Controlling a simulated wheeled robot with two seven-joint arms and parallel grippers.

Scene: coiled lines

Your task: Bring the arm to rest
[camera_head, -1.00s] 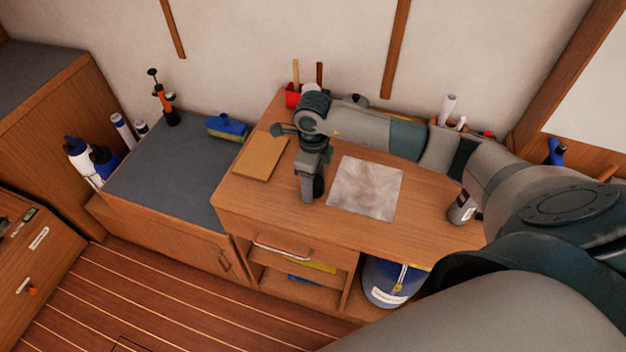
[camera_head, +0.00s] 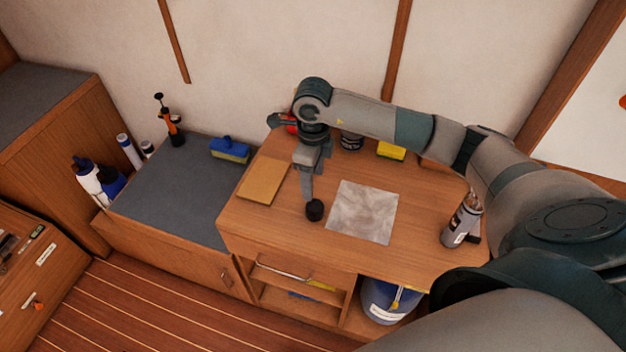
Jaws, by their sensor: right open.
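My right arm reaches in from the right side over the wooden desk (camera_head: 415,220), its forearm running along the back and its wrist bent down. My right gripper (camera_head: 308,192) points down above the desk, between the tan board and the grey sheet. It is open and nothing shows between its fingers. A small black cap (camera_head: 314,211) stands on the desk just below the fingertips, apart from them as far as I can tell. My left gripper is not in view.
A tan board (camera_head: 264,181) and a grey sheet (camera_head: 362,212) lie on the desk. Behind the arm are a yellow block (camera_head: 391,150) and a dark jar (camera_head: 350,142).

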